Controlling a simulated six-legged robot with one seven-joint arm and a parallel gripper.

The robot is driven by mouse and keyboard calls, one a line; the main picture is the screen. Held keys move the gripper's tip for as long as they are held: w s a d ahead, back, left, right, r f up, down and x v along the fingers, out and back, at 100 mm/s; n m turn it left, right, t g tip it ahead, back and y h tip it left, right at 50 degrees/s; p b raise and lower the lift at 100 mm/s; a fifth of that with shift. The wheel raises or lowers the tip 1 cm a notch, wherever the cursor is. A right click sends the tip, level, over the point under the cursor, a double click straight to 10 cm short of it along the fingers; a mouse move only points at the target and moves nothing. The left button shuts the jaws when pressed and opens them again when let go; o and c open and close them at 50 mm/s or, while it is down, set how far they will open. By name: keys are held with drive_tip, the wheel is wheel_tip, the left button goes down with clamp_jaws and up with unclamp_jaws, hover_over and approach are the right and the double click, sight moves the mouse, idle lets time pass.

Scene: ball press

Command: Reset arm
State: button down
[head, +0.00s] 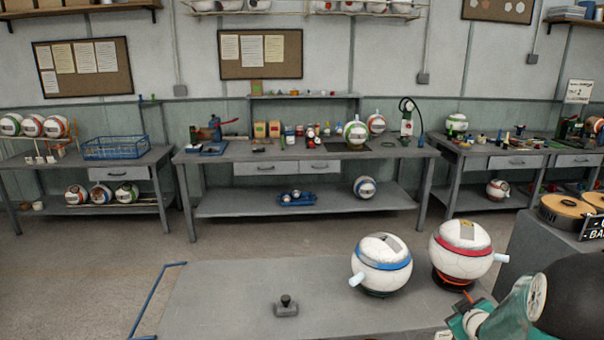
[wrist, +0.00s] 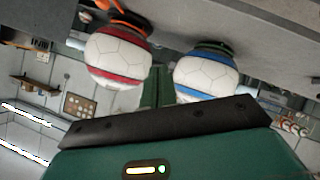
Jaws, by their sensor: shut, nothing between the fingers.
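My gripper (wrist: 158,88) is shut and empty; its green fingers show in the wrist view in front of the gap between two balls. The wrist picture is tilted and roughly upside down. The white ball with a blue band (head: 381,264) sits on the near table in the head view; it also shows in the wrist view (wrist: 206,78). The white ball with a red band (head: 461,249) stands to its right on a dark base with an orange ring, and shows at left in the wrist view (wrist: 118,57). My green and black arm fills the head view's lower right corner.
The near grey table (head: 230,300) is mostly clear on its left, apart from a small dark knobbed block (head: 286,307). A blue frame (head: 155,300) edges its left side. A grey cabinet (head: 545,250) stands at right. Workbenches (head: 225,153) line the back wall, with floor between.

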drive_tip(key=s+a+r+m+g, duration=0.3)
drive_tip(key=s+a+r, duration=0.5)
drive_tip(key=a+r, duration=0.55)
drive_tip(key=s+a+r+g+y, duration=0.1)
drive_tip(key=s+a+r, duration=0.1)
drive_tip(key=s+a, duration=0.5)
drive_tip(key=s+a+r+m+g+y, duration=0.1)
drive_tip(key=s+a+r+g, duration=0.1)
drive_tip(key=s+a, duration=0.6)
drive_tip(key=s, duration=0.4)
drive_tip(key=shift+s+a+y, duration=0.15)
drive_tip(key=shift+s+y, duration=0.15)
drive_tip(key=shift+a, duration=0.15)
